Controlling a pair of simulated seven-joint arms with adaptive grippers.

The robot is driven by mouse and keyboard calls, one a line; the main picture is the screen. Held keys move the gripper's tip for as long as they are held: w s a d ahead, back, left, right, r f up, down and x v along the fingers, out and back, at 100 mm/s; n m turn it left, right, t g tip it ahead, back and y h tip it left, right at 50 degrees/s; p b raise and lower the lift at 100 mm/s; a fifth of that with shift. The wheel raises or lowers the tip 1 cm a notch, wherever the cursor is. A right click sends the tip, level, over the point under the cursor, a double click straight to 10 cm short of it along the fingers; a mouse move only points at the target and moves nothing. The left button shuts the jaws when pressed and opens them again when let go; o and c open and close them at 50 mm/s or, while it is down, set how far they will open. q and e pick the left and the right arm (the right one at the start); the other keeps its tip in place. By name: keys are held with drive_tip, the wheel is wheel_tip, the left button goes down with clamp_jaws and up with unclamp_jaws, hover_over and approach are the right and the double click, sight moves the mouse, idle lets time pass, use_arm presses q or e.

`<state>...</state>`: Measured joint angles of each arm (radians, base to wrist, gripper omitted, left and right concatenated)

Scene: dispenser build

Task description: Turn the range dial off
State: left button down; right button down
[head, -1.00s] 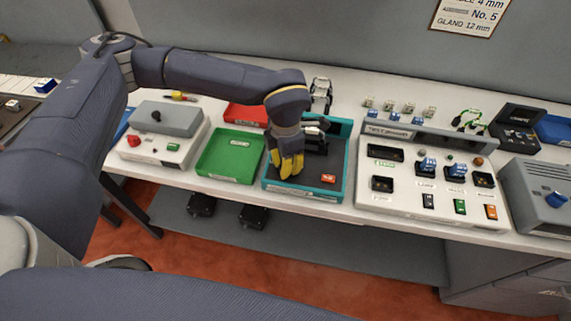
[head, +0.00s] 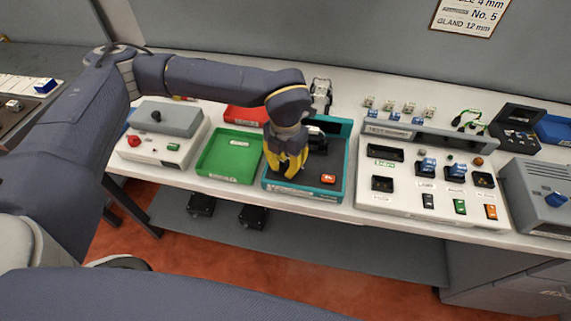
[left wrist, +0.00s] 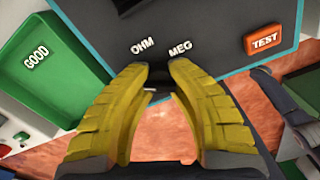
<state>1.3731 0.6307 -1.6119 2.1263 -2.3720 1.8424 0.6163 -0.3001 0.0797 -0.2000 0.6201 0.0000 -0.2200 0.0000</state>
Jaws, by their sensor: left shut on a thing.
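The tester is a dark panel in a teal-edged tray (head: 345,180), with an orange TEST button (head: 328,179). In the left wrist view its panel (left wrist: 215,30) carries OHM and MEG labels and the TEST button (left wrist: 265,40). My left gripper (head: 284,174) points down at the tester's front left. In the left wrist view its yellow fingers (left wrist: 158,72) are closed around the small dark range dial (left wrist: 158,77), just below the labels. The fingers hide most of the dial, and I cannot tell its setting. My right gripper is not in view.
A green GOOD tray (head: 228,158) stands left of the tester, with a red tray (head: 246,115) behind it. A grey box with a red button (head: 134,141) is further left. The white test panel (head: 420,205) is close on the right. The bench's front edge is near.

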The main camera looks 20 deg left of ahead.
sight(285, 163)
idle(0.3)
use_arm(q)
drive_tip(key=c, duration=1)
unclamp_jaws()
drive_tip(key=shift+c, duration=0.2)
wheel_tip(285, 163, up, 12)
